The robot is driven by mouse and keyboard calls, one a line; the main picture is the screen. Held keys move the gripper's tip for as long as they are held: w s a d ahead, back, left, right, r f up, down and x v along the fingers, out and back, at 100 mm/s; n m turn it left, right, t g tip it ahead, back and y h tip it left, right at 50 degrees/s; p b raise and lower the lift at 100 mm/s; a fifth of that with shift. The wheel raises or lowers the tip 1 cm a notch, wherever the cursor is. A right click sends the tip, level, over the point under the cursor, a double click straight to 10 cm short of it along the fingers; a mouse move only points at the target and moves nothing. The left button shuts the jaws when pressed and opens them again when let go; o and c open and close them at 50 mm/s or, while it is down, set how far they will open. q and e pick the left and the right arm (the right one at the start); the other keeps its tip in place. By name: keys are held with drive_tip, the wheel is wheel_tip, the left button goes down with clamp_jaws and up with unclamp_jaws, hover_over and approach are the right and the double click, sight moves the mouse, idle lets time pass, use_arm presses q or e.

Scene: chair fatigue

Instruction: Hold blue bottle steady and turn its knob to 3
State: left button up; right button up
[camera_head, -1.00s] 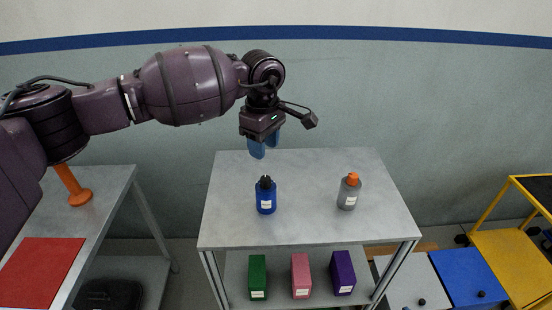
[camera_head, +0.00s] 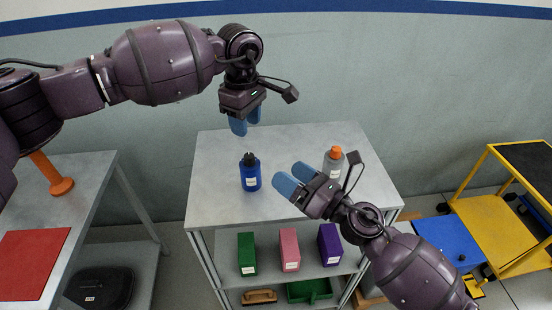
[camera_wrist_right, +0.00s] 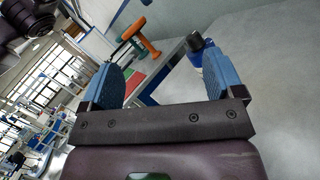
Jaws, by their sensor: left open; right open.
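The blue bottle (camera_head: 250,178) stands upright on the grey table, with a dark knob on top and a white label. It also shows in the right wrist view (camera_wrist_right: 196,58), partly behind a fingertip. My left gripper (camera_head: 245,120) is open and empty, pointing down above and behind the bottle, apart from it. My right gripper (camera_head: 296,178) is open and empty to the right of the bottle, its blue fingers pointing towards it without visible contact. The number on the knob is too small to read.
A grey bottle with an orange cap (camera_head: 333,160) stands just behind my right gripper. Green (camera_head: 246,254), pink (camera_head: 289,250) and purple (camera_head: 329,245) boxes are on the lower shelf. A side table with a red mat (camera_head: 32,262) is at left, a yellow cart (camera_head: 492,225) at right.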

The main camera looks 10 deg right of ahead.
drive_tip(key=w+a+n+g, duration=0.3)
drive_tip(key=w+n, duration=0.2)
drive_tip(key=n, duration=0.1)
approach(259, 176)
drive_tip(key=shift+n, duration=0.4)
drive_tip(key=x, duration=0.5)
drive_tip(key=shift+r, duration=0.25)
drive_tip(key=x, duration=0.5)
drive_tip(key=shift+w+a+f, duration=0.2)
drive_tip(key=shift+w+a, duration=0.1)
drive_tip(key=shift+x, duration=0.85)
drive_tip(key=shift+c, duration=0.5)
